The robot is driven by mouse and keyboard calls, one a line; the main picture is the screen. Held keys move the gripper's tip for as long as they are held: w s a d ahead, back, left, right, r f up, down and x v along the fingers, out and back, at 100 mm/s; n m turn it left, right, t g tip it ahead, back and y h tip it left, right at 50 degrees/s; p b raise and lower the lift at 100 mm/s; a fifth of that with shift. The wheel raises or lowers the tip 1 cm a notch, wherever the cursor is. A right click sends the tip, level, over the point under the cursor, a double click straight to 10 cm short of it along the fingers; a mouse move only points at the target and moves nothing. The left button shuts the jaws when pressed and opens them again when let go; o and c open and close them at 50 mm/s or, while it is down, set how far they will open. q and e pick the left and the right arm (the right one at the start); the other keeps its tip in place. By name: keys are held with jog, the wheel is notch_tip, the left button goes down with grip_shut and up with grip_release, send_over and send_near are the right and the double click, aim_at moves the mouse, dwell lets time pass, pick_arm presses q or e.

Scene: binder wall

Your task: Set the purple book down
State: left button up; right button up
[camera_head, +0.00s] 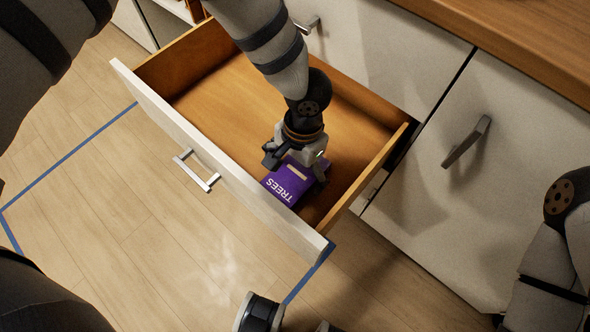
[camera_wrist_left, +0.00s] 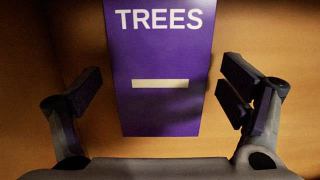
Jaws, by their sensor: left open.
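The purple book (camera_head: 288,183) has "TREES" in white letters and a pale bar on its cover. It lies in the open drawer (camera_head: 210,98), near the drawer's front right corner in the head view. My left gripper (camera_head: 297,163) is directly over the book inside the drawer. In the left wrist view the book (camera_wrist_left: 160,65) lies between the two spread fingers of the left gripper (camera_wrist_left: 160,95), with a gap on each side. My right gripper does not show clearly; part of my right arm is at the right edge of the head view.
The drawer's white front panel has a metal handle (camera_head: 196,170). A white cabinet door (camera_head: 450,210) with a dark handle stands to the right, under a wooden countertop (camera_head: 520,38). Blue tape (camera_head: 70,152) marks the wooden floor. The drawer's left part is empty.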

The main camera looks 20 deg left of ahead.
aim_at(299, 169)
pick_arm(q)
notch_tip(299, 169, up, 11)
jog(key=w+p, duration=0.1)
jog(key=shift+d+r, duration=0.15)
jog(key=shift+d, duration=0.1)
jog(key=shift+w, duration=0.1)
